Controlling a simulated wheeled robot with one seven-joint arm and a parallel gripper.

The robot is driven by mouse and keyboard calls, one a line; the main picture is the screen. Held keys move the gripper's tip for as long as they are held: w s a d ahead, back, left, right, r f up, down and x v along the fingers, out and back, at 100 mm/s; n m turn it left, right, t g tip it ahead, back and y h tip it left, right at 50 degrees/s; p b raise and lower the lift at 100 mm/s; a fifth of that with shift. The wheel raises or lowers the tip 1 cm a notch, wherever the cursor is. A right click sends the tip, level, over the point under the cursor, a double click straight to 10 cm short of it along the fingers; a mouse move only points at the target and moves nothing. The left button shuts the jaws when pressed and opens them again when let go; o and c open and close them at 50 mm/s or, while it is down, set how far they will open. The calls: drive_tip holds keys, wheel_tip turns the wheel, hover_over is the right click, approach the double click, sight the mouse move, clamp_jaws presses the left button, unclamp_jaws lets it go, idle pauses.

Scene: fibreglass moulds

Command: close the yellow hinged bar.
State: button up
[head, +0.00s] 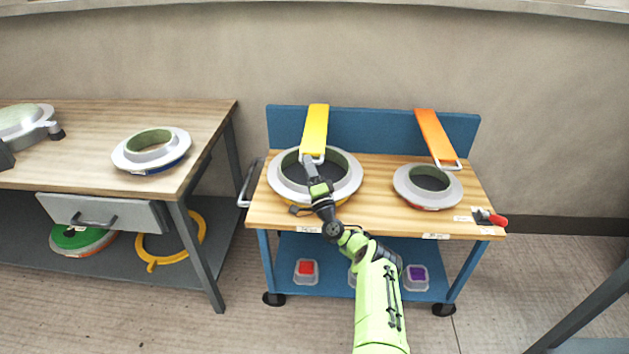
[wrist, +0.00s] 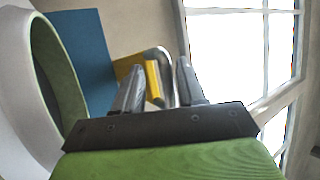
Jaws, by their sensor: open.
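The yellow hinged bar (head: 315,128) is at the back left of the blue cart, by the blue back panel. It stands up off the large ring mould (head: 285,186), with a metal loop handle (head: 320,159) at its near end. My gripper (head: 309,165) is over the large ring, close to that handle. In the wrist view my gripper (wrist: 160,68) is open. The yellow bar (wrist: 153,82) and the metal handle (wrist: 164,60) show between its fingers. I cannot tell whether the fingers touch the handle. The gripper hides part of the ring's opening.
An orange bar (head: 435,135) with a similar handle stands behind a smaller ring mould (head: 404,184) on the right. A red-handled tool (head: 496,219) lies at the cart's right corner. The wooden workbench (head: 90,165) to the left holds another ring mould (head: 128,158).

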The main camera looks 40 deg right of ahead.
drive_tip(key=p+v, duration=0.2)
drive_tip(key=v, duration=1.2)
drive_tip(key=shift+s+a+f, duration=0.15)
drive_tip(key=shift+s+f, duration=0.05)
drive_tip(key=shift+s, duration=0.1)
drive_tip(key=shift+p, duration=0.3)
